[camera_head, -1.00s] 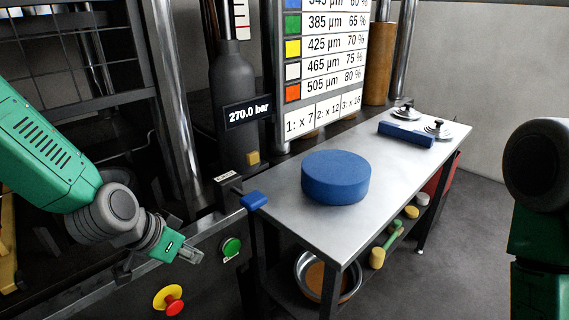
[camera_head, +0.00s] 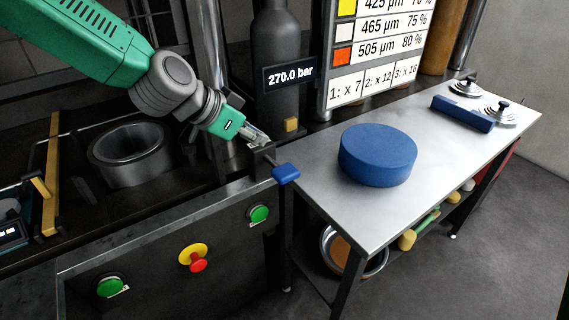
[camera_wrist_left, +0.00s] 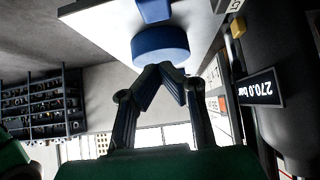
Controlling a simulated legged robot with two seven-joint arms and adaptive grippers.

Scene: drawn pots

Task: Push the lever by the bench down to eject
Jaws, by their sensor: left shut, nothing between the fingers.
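The lever with a blue handle (camera_head: 285,173) sticks out from a dark mount beside the near left corner of the steel bench (camera_head: 335,205). Its handle looks roughly level. My left gripper (camera_head: 258,138) is shut and empty, just above and left of the handle, near the top of the mount. I cannot tell whether it touches the mount. In the upside-down wrist view the shut fingers (camera_wrist_left: 167,68) show in front of the bench, and a blue piece at the top edge looks like the handle (camera_wrist_left: 154,10). My right gripper is not in view.
A blue disc (camera_head: 378,155) and a blue block (camera_head: 462,113) lie on the bench. A dark cylinder (camera_head: 277,40) with a 270.0 bar display stands behind the lever. Green buttons (camera_head: 259,213) and a red-yellow stop button (camera_head: 197,258) are on the panel below.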

